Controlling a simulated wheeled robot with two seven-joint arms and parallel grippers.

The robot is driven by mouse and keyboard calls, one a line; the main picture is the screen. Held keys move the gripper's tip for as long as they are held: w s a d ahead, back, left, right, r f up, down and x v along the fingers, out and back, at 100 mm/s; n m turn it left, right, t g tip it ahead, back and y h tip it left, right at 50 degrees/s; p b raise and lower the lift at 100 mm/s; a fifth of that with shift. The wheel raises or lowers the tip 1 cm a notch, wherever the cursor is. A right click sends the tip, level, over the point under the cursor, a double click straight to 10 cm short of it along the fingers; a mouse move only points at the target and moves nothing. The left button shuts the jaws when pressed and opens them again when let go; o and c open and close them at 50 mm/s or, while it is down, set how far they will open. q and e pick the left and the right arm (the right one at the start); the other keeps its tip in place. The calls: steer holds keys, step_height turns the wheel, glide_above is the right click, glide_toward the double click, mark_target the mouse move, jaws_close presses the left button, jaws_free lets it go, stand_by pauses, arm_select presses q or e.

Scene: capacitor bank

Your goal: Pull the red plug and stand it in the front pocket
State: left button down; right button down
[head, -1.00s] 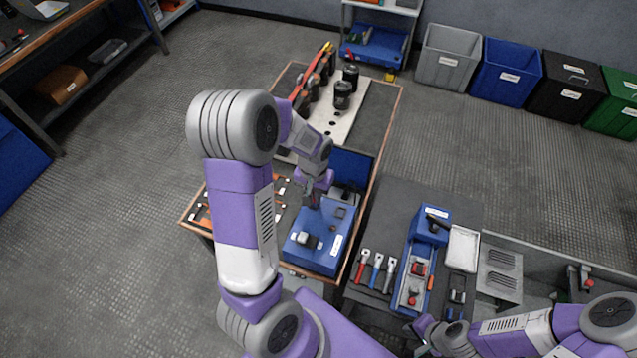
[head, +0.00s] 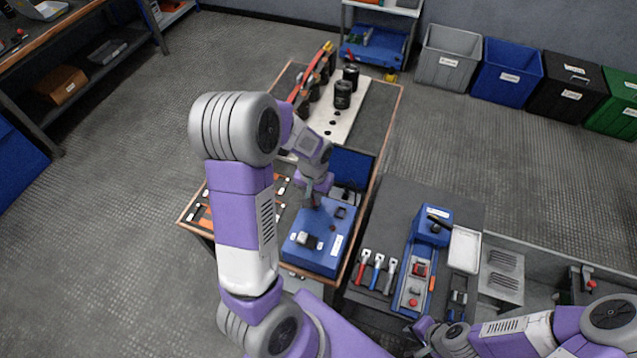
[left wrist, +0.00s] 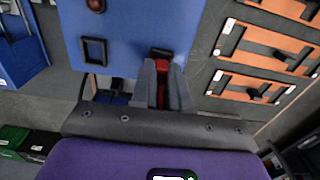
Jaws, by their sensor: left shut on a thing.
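The red plug (left wrist: 162,68) shows in the left wrist view between the fingers of my left gripper (left wrist: 163,84), which is shut on it. A black part (left wrist: 160,52) lies at its far end, against the blue box; I cannot tell whether the plug is still seated. A black rectangular frame (left wrist: 95,51) is on the box, left of the plug. In the head view my left gripper (head: 314,203) is at the far left part of the blue box (head: 310,258), and the plug is hidden. My right gripper (head: 420,330) is low at the right, its jaws unclear.
A white and black part (head: 308,240) sits on the blue box. Orange inlays (left wrist: 262,45) lie beside it. Behind are black cylinders (head: 342,95) on a pale plate. A dark bench at right holds several tools (head: 377,270) and a blue fixture (head: 415,275).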

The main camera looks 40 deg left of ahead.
arm_select(q)
steer(key=shift+f+b, duration=0.4)
steer(key=shift+f, duration=0.1)
steer(key=shift+s+d+f+b, duration=0.2)
steer(key=shift+s+f+b, duration=0.1)
steer(key=shift+s+f, duration=0.15)
stand_by(0.6)
steer(key=c, duration=1.1)
jaws_free()
steer(key=shift+o, duration=0.3)
steer(key=r, duration=0.3)
steer(key=r+p, duration=0.1)
steer(key=r, duration=0.1)
steer(key=r+p, duration=0.1)
steer(key=r, duration=0.2)
steer(key=shift+w+a+r, duration=0.15)
steer(key=shift+w+r, duration=0.2)
steer(key=shift+p, duration=0.3)
